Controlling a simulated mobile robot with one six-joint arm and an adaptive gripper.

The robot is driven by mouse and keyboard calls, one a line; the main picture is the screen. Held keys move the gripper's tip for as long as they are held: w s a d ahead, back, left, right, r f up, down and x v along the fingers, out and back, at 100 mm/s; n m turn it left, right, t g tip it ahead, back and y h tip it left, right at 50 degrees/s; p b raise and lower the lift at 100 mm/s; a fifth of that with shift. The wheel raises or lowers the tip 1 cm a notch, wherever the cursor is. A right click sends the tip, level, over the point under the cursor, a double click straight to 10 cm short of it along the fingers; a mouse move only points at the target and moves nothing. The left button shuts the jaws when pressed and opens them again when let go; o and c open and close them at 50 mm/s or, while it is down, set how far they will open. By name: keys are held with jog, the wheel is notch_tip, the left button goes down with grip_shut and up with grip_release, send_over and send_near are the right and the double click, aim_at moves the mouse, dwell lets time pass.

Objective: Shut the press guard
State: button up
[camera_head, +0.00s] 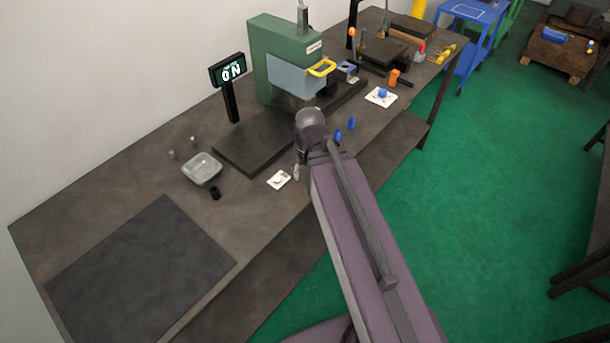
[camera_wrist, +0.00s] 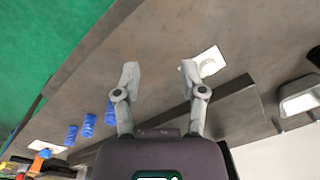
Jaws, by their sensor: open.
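The green press (camera_head: 275,45) stands on the bench against the wall. Its guard (camera_head: 293,80) is a pale blue-grey panel on the press's front side, with a yellow handle (camera_head: 321,68) at its right. I cannot tell for sure how far the guard stands open. My gripper (camera_head: 297,172) is low over the front of the bench, partly hidden by my arm, and well apart from the handle. In the wrist view my gripper (camera_wrist: 159,70) has its two fingers spread with nothing between them. The guard is not seen in the wrist view.
A dark base plate (camera_head: 250,146) lies before the press. A white card (camera_head: 279,180), also in the wrist view (camera_wrist: 210,62), lies near my gripper. A grey tray (camera_head: 201,174) and a display reading "ON" (camera_head: 229,72) are left of the press.

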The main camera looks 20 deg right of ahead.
jog(key=shift+s+f, duration=0.1)
jog(key=shift+s, duration=0.15)
grip_shut()
jog(key=w+d+r+n+p, duration=0.2)
jog(key=w+d+r+p, duration=0.3)
jog(key=r+p, duration=0.5)
jog(key=w+d+r+n+t+p, duration=0.1)
jog(key=w+d+r+n+p, duration=0.1)
jog(key=w+d+r+p, duration=0.4)
jog(key=w+d+r+n+p, duration=0.3)
jog(key=w+d+r+p, duration=0.2)
jog(key=w+r+p, duration=0.7)
jog(key=shift+d+r+y+p, duration=0.25)
jog(key=shift+r+y+p, duration=0.05)
jog(key=shift+r+p, duration=1.7)
jog(key=shift+r, duration=0.1)
